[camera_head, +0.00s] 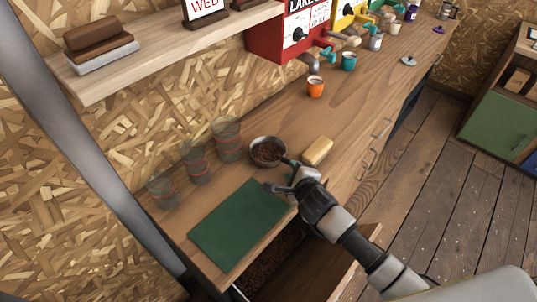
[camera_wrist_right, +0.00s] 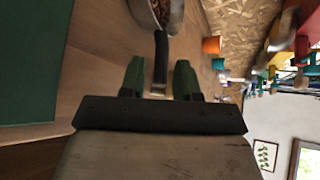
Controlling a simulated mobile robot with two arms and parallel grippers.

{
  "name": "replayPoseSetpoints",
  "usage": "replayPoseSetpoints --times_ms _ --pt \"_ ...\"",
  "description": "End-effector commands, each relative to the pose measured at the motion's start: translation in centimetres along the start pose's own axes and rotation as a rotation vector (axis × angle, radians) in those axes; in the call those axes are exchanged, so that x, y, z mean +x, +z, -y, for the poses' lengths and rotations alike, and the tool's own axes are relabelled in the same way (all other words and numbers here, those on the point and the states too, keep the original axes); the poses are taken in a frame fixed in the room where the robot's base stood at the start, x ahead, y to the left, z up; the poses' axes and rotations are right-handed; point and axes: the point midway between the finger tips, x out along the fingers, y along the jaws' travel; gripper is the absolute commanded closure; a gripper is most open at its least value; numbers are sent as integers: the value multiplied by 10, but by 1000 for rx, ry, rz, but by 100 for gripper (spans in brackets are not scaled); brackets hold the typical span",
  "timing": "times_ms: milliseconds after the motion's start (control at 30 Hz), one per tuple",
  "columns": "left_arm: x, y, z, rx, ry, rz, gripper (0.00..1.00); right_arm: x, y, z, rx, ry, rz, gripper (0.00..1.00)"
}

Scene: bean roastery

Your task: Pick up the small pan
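The small pan (camera_head: 267,152) is a round metal pan holding brown beans, on the wooden counter. Its dark handle points toward my right gripper (camera_head: 283,175). In the right wrist view the pan (camera_wrist_right: 153,14) shows at the top, cut off by the frame edge. Its black handle (camera_wrist_right: 160,58) reaches down between the green fingers of my right gripper (camera_wrist_right: 159,80). The fingers are open, with a gap showing on each side of the handle. My left gripper is not in view.
A green mat (camera_head: 238,222) lies left of my right gripper. Clear jars (camera_head: 228,140) stand behind, near the wall. An orange cup (camera_head: 315,87) stands farther along. An open drawer (camera_head: 262,276) is below the counter.

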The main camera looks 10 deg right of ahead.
Motion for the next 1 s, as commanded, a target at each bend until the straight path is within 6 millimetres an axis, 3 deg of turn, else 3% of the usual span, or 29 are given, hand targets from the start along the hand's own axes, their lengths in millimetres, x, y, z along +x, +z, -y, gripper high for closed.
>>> replayPoseSetpoints --times_ms 300,633,867,1000 --pt "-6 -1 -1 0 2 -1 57 40 -2 4 1 -1 -1 68" --pt "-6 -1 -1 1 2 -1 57 47 -3 3 0 0 1 68" --pt "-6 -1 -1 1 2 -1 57 46 -3 3 -1 -1 1 100" --pt "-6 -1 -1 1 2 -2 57 46 -2 4 0 -2 3 100"
